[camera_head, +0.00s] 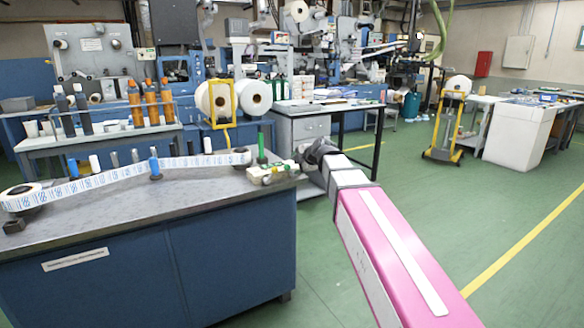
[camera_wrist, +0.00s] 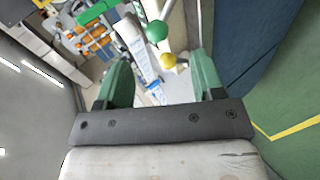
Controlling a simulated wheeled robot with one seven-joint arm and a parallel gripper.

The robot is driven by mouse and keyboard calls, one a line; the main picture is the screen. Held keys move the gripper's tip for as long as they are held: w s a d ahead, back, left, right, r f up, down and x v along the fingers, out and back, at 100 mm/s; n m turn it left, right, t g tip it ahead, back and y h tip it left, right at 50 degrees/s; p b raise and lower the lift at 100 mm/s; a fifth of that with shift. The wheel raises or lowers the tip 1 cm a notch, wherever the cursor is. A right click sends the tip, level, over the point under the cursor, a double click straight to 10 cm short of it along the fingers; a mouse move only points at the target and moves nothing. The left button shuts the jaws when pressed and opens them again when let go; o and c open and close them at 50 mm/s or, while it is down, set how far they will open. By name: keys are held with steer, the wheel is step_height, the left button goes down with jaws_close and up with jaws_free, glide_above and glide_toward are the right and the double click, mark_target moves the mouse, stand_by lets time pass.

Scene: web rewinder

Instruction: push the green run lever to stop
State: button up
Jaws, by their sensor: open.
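A web rewinder (camera_head: 130,172) with a printed strip stands on a grey-topped blue bench. At its right end are an upright green post (camera_head: 261,148) and a small cream and green unit (camera_head: 270,173). The wrist view shows a green ball knob (camera_wrist: 157,31), a yellow ball (camera_wrist: 168,60) just below it and a green cylinder (camera_wrist: 97,12); I cannot tell for sure which is the run lever. My gripper (camera_head: 318,150) is beside the bench's right end. In the wrist view my gripper (camera_wrist: 160,72) is open, the yellow ball showing between its fingers, with no visible contact.
The blue bench (camera_head: 110,265) fills the left front. A rack of orange and dark bottles (camera_head: 150,102) and white rolls (camera_head: 257,97) stand behind it. A grey desk (camera_head: 325,120) stands beyond my gripper. Green floor (camera_head: 480,215) is clear to the right.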

steer(key=shift+v, duration=1.55)
steer(key=s+d+f+m+g+h, duration=0.2)
steer(key=s+d+f+m, duration=0.5)
steer(key=f, duration=0.4)
steer(key=s+d+f+m+g+h, duration=0.3)
steer(key=s+d+f+m, duration=0.5)
steer(key=f, duration=0.4)
steer(key=s+d+f+m+g+h, duration=0.2)
steer(key=s+d+f+m, duration=0.5)
steer(key=f, duration=0.5)
steer(key=shift+s+d+m+g, duration=0.2)
steer(key=shift+d+m+g, duration=0.15)
steer(key=shift+m+g, duration=0.65)
